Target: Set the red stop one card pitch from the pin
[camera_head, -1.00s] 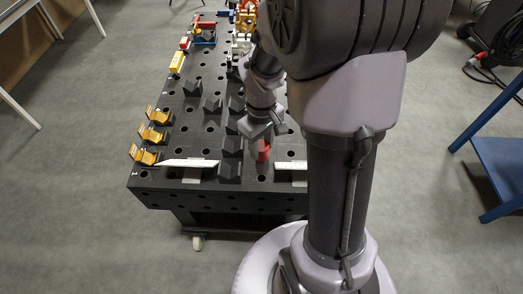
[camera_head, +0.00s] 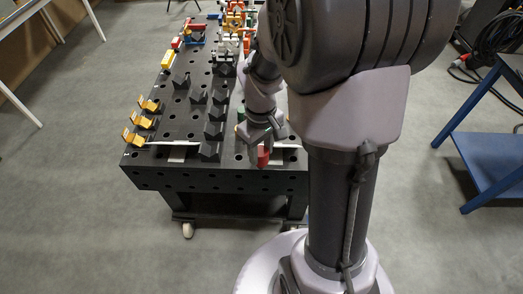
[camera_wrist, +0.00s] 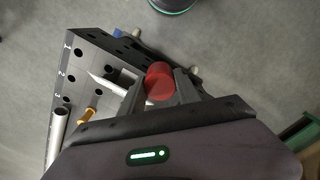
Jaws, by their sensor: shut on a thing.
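The red stop (camera_head: 263,157) is a small red block near the table's front edge in the head view. In the wrist view its round red end (camera_wrist: 159,82) sits between my two fingers. My gripper (camera_head: 262,138) points down and is shut on it. I cannot tell whether the stop touches the table or hangs above it. Thin pale strips (camera_head: 172,144) lie near the front edge; one passes left of the stop in the wrist view (camera_wrist: 107,84). I cannot make out which part is the pin.
The black perforated table (camera_head: 165,115) carries dark V-shaped blocks (camera_head: 213,131) and orange clamps (camera_head: 141,120). Coloured parts (camera_head: 195,32) crowd its far end. A blue stand (camera_head: 490,160) is at right. My arm hides the table's right side. Grey floor is clear at front left.

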